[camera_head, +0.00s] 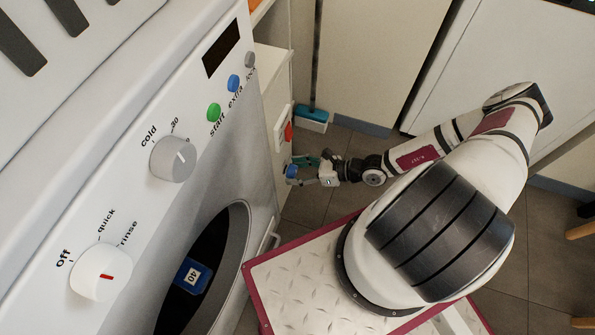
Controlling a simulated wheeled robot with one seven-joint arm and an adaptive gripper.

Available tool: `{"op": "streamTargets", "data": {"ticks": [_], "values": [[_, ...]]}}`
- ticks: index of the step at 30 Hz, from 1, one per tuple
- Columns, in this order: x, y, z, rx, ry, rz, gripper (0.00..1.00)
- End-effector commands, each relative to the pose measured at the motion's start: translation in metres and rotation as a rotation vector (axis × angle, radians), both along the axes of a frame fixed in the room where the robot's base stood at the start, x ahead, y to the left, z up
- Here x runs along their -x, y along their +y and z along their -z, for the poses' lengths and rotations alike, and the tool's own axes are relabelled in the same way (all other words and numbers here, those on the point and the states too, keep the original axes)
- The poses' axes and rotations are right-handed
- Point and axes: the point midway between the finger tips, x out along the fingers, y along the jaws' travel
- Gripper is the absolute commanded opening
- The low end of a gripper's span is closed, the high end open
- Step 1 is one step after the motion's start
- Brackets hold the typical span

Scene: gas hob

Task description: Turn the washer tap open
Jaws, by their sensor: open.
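A small blue tap handle (291,171) sits low beside the washer's right side, at the middle of the head view. It is small in the picture, so its exact turn angle cannot be told. My gripper (297,172) reaches to it from the right with its jaws open. The fingertips appear to lie on either side of the blue handle or right at it; whether they touch it I cannot tell. The white washer (225,100) fills the left, with its control panel facing me and its dark round door opening below.
A white wall plate with a red part (288,132) is just above the tap. A blue-and-white object (312,118) stands on the tiled floor behind the gripper. The washer's front edge and door handle (268,241) are close to the left. White cabinets stand behind.

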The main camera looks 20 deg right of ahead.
Motion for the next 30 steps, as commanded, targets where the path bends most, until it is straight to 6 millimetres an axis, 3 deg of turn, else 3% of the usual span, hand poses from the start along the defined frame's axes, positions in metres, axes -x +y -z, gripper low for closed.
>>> {"op": "streamTargets", "data": {"ticks": [5,9,12,30], "values": [[0.0001,-0.0001,-0.0002,0.000,0.000,0.000,0.59],[0.0001,-0.0003,-0.0002,0.000,0.000,0.000,0.27],[0.0002,-0.0002,-0.0001,0.000,0.000,0.000,0.11],[-0.0007,-0.0011,0.0022,-0.131,0.137,-0.006,0.11]]}}
